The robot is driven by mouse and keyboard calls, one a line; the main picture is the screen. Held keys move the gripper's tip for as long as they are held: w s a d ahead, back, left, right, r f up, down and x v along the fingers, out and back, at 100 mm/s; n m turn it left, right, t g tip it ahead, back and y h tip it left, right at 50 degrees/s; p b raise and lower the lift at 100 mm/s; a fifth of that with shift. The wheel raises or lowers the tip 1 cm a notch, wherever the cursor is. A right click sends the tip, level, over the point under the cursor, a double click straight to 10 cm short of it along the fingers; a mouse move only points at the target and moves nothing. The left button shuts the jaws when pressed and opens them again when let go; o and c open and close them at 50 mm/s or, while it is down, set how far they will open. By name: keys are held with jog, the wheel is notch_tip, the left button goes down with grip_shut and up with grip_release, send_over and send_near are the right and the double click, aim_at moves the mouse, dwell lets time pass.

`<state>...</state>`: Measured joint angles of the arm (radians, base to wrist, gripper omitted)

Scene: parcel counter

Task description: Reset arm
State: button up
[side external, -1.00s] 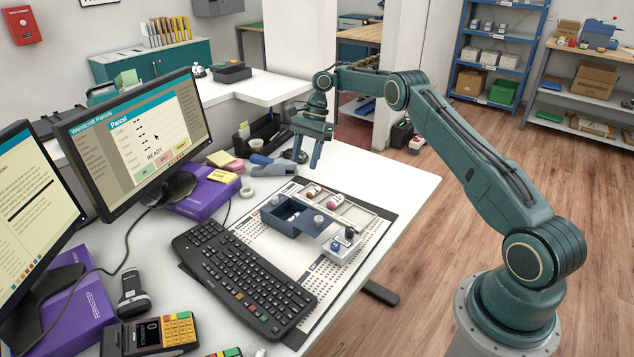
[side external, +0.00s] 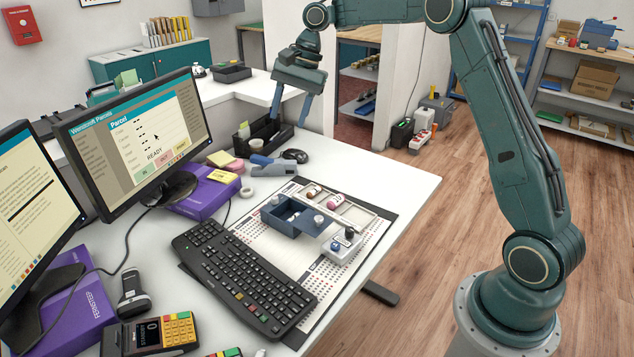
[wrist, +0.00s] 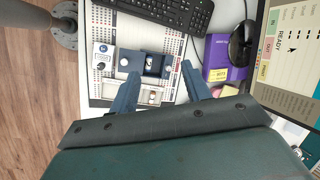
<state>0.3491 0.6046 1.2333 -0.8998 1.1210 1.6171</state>
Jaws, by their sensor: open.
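My gripper (side external: 290,110) is open and empty, raised above the back part of the desk in the side view. In the wrist view its two blue fingers (wrist: 160,85) stand apart, with the desk items well below them. A dark blue box (side external: 291,216) sits on the printed mat (side external: 254,234), beside a light tray (side external: 352,212) holding small bottles. A small white block with knobs (side external: 342,246) stands at the tray's near end. The blue box also shows in the wrist view (wrist: 146,64), partly behind a finger.
A black keyboard (side external: 243,275) lies left of the mat. Two monitors (side external: 140,140) stand at the left, one near a purple box (side external: 205,194). A tape dispenser (side external: 275,168) and a black organiser (side external: 264,136) stand toward the back. The desk's right part is clear.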

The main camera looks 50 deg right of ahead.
jog(key=s+a+r+n+t+h, duration=0.1)
jog(key=s+a+r+n, duration=0.3)
jog(key=s, duration=0.4)
jog(key=s+a+r+n+t+h, duration=0.1)
jog(key=s+a+r+n, duration=0.1)
jog(key=s+a+r, duration=0.5)
jog(key=s+d+f+n+t, duration=0.1)
jog(key=s+d+f+n, duration=0.1)
jog(key=s, duration=0.8)
jog(key=s+d+f+n+t+h, duration=0.1)
jog(key=s+f+n, duration=0.3)
jog(key=s, duration=0.6)
jog(key=shift+s+d+f+n+h, duration=0.3)
jog(key=shift+d+f+n, duration=0.15)
jog(key=shift+f, duration=0.25)
